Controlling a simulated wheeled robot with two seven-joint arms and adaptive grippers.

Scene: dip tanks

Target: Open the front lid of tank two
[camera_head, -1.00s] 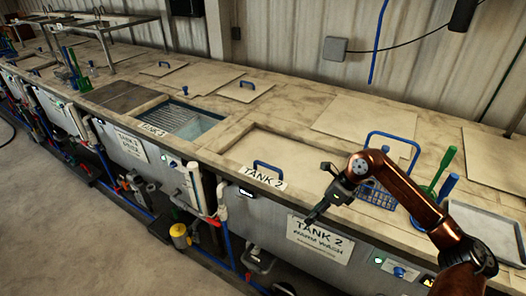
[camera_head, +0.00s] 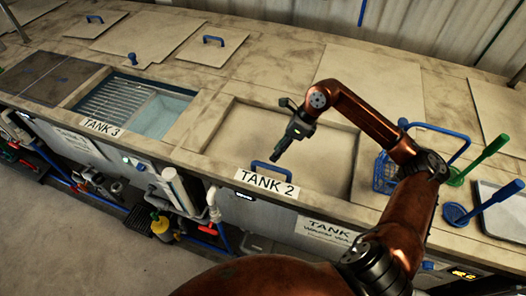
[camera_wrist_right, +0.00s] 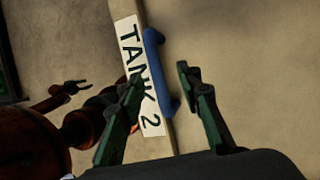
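The front lid (camera_head: 236,140) of tank two is a beige panel lying flat in its recessed frame, closed. Its blue bar handle (camera_head: 270,173) stands at the front edge, just behind the "TANK 2" label (camera_head: 266,186). The handle also shows in the right wrist view (camera_wrist_right: 160,72). My right gripper (camera_head: 277,158) points down above the lid, close to the handle. In the wrist view its two fingers (camera_wrist_right: 158,80) are apart, with the handle in the gap between them in the picture; no contact shows. My left gripper (camera_wrist_right: 78,88) shows small and dark in that view, with its prongs apart.
The open tank three (camera_head: 165,115) with its grating lies to the left. A blue basket (camera_head: 385,175) and green and blue handled tools (camera_head: 490,158) stand to the right. Pipes run below the front edge. The lid's surface is clear.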

